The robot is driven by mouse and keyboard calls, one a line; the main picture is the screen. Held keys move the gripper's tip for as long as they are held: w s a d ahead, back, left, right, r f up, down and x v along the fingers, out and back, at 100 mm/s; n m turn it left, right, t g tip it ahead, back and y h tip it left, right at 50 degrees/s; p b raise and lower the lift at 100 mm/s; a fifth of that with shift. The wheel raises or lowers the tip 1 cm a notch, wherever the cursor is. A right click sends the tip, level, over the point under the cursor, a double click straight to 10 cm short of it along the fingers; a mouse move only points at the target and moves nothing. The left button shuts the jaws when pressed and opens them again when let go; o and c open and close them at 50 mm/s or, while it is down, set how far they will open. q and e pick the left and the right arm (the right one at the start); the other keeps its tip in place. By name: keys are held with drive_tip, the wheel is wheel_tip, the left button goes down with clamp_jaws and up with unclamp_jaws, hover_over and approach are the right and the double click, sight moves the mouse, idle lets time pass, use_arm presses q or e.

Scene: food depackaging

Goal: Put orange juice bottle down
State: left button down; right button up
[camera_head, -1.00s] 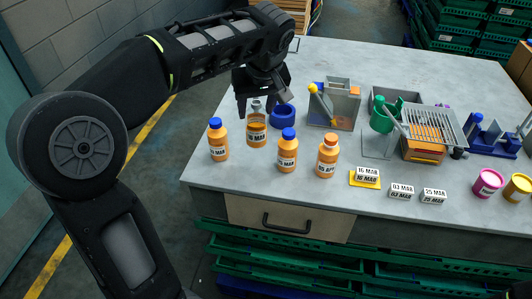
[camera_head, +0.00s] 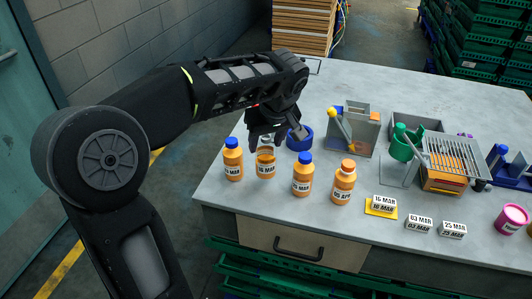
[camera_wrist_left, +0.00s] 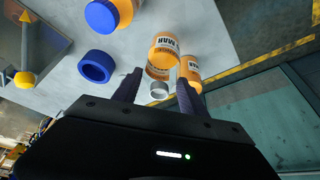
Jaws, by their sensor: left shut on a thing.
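My left gripper (camera_head: 264,137) points down and is shut on the neck of an uncapped orange juice bottle (camera_head: 265,169). The bottle is upright at or very near the tabletop; I cannot tell whether it touches. In the left wrist view the bottle's labelled body (camera_wrist_left: 165,43) and pale open mouth show between the fingers (camera_wrist_left: 158,92). A blue-capped bottle (camera_head: 233,165) stands close on its left. Another blue-capped bottle (camera_head: 302,178) and an orange-capped bottle (camera_head: 343,186) stand to its right. My right gripper is not in view.
A blue ring (camera_head: 300,138) lies just behind the held bottle on the grey table (camera_head: 400,85). A grey bin fixture (camera_head: 354,132) stands further right. Date blocks (camera_head: 381,206) and a pink cup (camera_head: 512,218) sit toward the front right. The back of the table is clear.

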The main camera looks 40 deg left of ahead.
use_arm(q)
drive_tip(key=shift+f, duration=1.85)
drive_tip(key=shift+f, duration=0.2)
drive_tip(key=c, duration=0.6)
unclamp_jaws()
drive_tip(key=shift+c, duration=0.2)
drive_tip(key=shift+r, duration=0.15)
drive_tip(key=shift+r+p, duration=0.2)
drive_tip(key=shift+p, duration=0.1)
drive_tip(key=b+v, duration=0.1)
drive_tip(key=v, duration=1)
drive_tip(key=shift+d+r, duration=0.15)
drive_tip(key=shift+r, duration=0.2)
drive_tip(key=shift+s, duration=0.15)
